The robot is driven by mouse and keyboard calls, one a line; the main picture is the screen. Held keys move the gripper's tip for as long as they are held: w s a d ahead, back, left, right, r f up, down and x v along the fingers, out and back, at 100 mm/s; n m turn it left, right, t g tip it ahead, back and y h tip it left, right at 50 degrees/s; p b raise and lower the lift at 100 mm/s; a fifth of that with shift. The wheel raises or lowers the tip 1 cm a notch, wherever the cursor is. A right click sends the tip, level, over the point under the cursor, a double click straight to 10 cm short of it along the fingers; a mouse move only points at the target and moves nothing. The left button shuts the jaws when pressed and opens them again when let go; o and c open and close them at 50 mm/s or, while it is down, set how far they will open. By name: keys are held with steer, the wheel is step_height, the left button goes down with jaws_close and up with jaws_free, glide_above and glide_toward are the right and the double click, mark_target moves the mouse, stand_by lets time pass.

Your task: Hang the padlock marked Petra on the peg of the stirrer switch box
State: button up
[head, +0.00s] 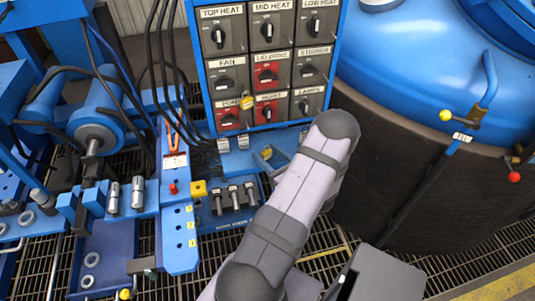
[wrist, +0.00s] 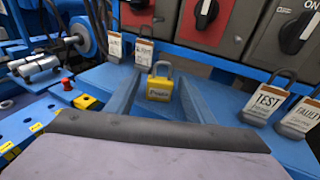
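A yellow padlock (wrist: 159,88) with a grey shackle stands upright on the blue ledge in the wrist view; its small label appears to read Petra. In the head view it shows as a small yellow shape (head: 266,153) below the switch panel. My gripper (wrist: 160,92) has one finger on each side of the padlock, with a narrow gap visible on both sides, so it looks open. In the head view my arm hides most of the gripper. The stirrer switch box (head: 312,66) is at the panel's right, middle row; its peg is too small to make out.
Tagged grey padlocks stand along the ledge, including one marked TEST (wrist: 265,103). A large blue furnace vessel (head: 420,60) is to the right. A yellow block (head: 199,188) sits at left.

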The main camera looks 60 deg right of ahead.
steer(key=shift+r, duration=0.15)
steer(key=b+v, duration=0.1)
steer(key=v, duration=1.1)
steer(key=w+a+r+n+g+y, duration=0.2)
steer(key=w+a+n+g+y, duration=0.1)
steer(key=w+a+n+y, duration=1.2)
steer(key=s+a+r+n+g+h, duration=0.1)
steer(key=a+n+g+h, duration=0.3)
steer(key=a+n, duration=0.7)
steer(key=s+a+r+n+g+h, duration=0.2)
steer(key=a+n+g+h, duration=0.3)
steer(key=a+n+g, duration=0.3)
steer(key=s+a+n, duration=0.1)
steer(key=a+n, duration=0.3)
steer(key=n, duration=0.2)
